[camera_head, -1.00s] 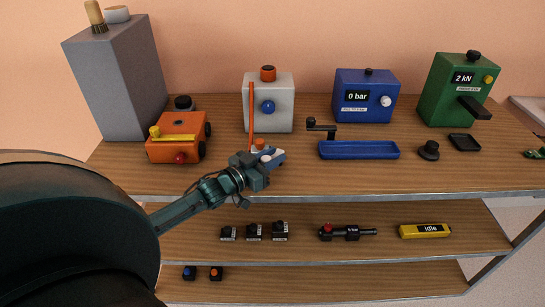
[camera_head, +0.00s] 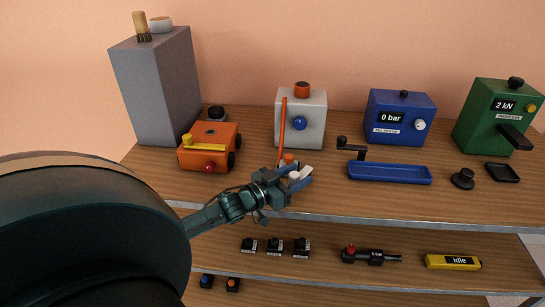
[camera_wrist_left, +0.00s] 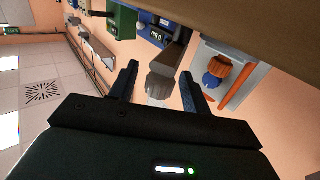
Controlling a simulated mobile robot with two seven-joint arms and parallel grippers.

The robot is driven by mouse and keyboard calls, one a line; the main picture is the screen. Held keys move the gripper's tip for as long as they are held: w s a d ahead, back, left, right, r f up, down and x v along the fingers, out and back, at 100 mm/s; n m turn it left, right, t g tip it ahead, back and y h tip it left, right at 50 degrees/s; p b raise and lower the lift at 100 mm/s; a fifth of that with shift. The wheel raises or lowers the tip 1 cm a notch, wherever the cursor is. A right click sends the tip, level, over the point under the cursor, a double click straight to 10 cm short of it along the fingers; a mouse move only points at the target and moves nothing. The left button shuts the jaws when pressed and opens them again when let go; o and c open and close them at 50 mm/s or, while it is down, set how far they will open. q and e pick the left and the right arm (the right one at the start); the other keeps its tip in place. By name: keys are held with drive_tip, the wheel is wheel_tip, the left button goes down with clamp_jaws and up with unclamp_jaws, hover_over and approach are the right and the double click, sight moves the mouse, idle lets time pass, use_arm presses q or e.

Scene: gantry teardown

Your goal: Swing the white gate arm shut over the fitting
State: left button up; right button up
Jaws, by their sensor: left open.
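A white unit (camera_head: 313,122) with an orange cap and a blue knob stands on the shelf top, an upright orange bar (camera_head: 282,128) at its left front. In front of it is a small pale part (camera_head: 305,171), probably the white gate arm, beside an orange-topped piece (camera_head: 288,158) that may be the fitting. My left gripper (camera_head: 291,181) is open at these parts. My right gripper is not in view.
An orange box (camera_head: 208,148) and a tall grey block (camera_head: 160,90) stand to the left. A blue box (camera_head: 400,117), a blue tray (camera_head: 390,174) with a black crank, and a green box (camera_head: 492,115) stand to the right. Small items lie on the lower shelf.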

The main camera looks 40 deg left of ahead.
use_arm(q)
drive_tip(key=v, duration=1.1)
drive_tip(key=shift+s, duration=0.2)
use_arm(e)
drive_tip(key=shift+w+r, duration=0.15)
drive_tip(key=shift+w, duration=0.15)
use_arm(q)
drive_tip(key=shift+a, duration=0.1)
drive_tip(key=shift+c, duration=0.5)
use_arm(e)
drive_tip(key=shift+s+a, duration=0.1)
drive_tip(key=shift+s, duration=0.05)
